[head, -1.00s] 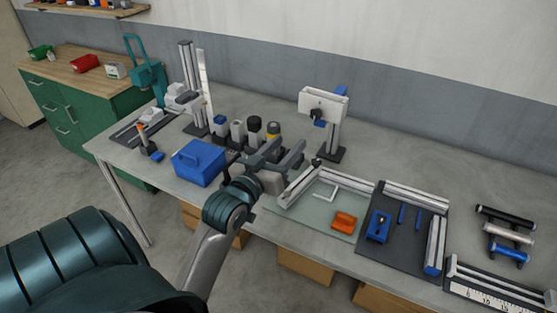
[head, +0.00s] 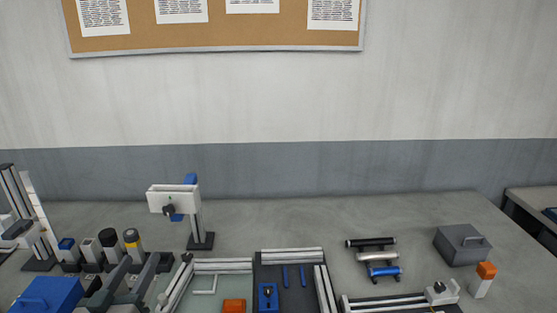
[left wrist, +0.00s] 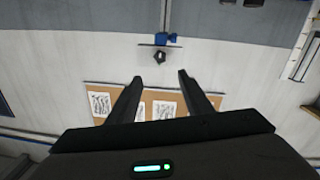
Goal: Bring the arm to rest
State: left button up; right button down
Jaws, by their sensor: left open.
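My left gripper (head: 137,268) is at the lower left of the head view, above the table. Its two dark fingers are apart with nothing between them. In the left wrist view the fingers (left wrist: 160,78) also stand apart and empty. A stand with a white head (head: 172,199) and blue parts is beyond the gripper, to its right; it is also ahead of the fingers in the left wrist view (left wrist: 160,46). The rest of my left arm is cut off by the lower edge. My right gripper is in neither view.
A blue box (head: 48,296) and several capped bottles (head: 132,241) stand close to the gripper on its left. An orange block (head: 234,305), rollers (head: 376,256) and a grey box (head: 462,245) are further right. The back of the table is mostly clear.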

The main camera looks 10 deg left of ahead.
pick_arm(q)
jog(key=s+d+f+m+g+h, duration=0.1)
jog(key=s+d+f+g, duration=0.2)
jog(key=f, duration=0.4)
jog(key=s+d+f+m+g+h, duration=0.1)
jog(key=s+d+f+g, duration=0.15)
jog(key=f, duration=0.35)
jog(key=s+d+f+m+g+h, duration=0.1)
jog(key=s+d+f+m+g, duration=0.2)
jog(key=f, duration=0.4)
jog(key=s+d+f+m+g, duration=0.1)
jog(key=s+d+f+g, duration=0.25)
jog(key=s+f, duration=0.35)
jog(key=s+d+f+g, duration=0.2)
jog(key=s+d+f, duration=0.25)
jog(key=s, duration=0.45)
notch_tip(320, 180, down, 32)
jog(key=r+g+b, duration=0.1)
jog(key=b, duration=0.4)
jog(key=s+a+f+g+b, duration=0.1)
jog(key=s+f+b, duration=0.1)
jog(key=s+f, duration=0.7)
jog(key=s+a+f+b, duration=0.2)
jog(key=s+f, duration=0.8)
jog(key=f, duration=0.4)
jog(key=shift+f+m+g, duration=0.3)
jog(key=shift+m+g, duration=0.1)
jog(key=shift+c, duration=0.7)
